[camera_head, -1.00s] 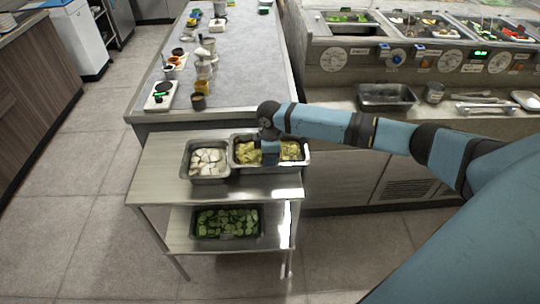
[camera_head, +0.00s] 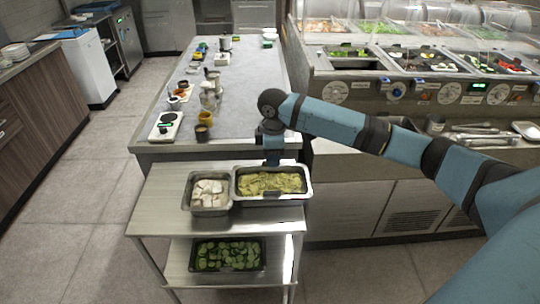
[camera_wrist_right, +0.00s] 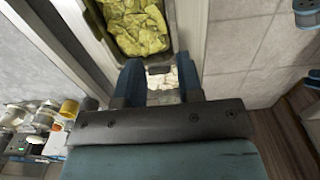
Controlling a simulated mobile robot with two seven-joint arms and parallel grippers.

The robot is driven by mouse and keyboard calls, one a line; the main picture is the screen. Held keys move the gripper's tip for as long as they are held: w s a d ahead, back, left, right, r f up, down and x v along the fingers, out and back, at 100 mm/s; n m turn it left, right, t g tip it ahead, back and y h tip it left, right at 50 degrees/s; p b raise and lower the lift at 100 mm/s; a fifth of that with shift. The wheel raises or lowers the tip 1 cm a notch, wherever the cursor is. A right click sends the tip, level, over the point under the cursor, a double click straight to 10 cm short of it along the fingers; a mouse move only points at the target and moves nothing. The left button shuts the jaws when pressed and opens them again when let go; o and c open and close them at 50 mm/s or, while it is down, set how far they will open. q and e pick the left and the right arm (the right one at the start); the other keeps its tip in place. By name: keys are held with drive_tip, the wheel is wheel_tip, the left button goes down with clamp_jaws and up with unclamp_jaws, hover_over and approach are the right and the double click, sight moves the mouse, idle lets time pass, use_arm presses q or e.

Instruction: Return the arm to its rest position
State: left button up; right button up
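My right arm comes in from the right in the head view. My right gripper (camera_head: 272,157) points down at the back edge of the pan of yellow-green food (camera_head: 271,194), on the cart's top shelf. In the wrist view the two dark blue fingers (camera_wrist_right: 159,80) stand apart, with nothing seen held between them. The yellow-green food pan (camera_wrist_right: 172,14) shows just beyond the fingers there, and pale food (camera_wrist_right: 162,82) shows through the gap. My left gripper is not in view.
The steel cart (camera_head: 160,199) also holds a pan of white pieces (camera_head: 210,207) on top and a pan of green slices (camera_head: 228,268) below. A grey counter (camera_head: 245,95) with a scale (camera_head: 167,126) and small cups stands behind. A topping station (camera_head: 420,70) is at the right.

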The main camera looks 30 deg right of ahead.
drive_tip(key=s+a+f+m+t+y+p, duration=0.25)
drive_tip(key=s+a+f, duration=0.25)
drive_tip(key=a+f, duration=0.3)
drive_tip(key=s+a+f+m+t+y+p, duration=0.1)
drive_tip(key=s+a+f+t+y+p, duration=0.15)
drive_tip(key=s+a+f, duration=0.55)
drive_tip(key=s+r+m+t+h+p, duration=0.1)
drive_tip(key=s+m+t, duration=0.4)
drive_tip(key=s, duration=0.9)
drive_tip(key=shift+a+r+t+h+p, duration=0.25)
drive_tip(key=shift+a+t+h+p, duration=0.2)
drive_tip(key=shift+p, duration=0.3)
drive_tip(key=shift+d, duration=0.1)
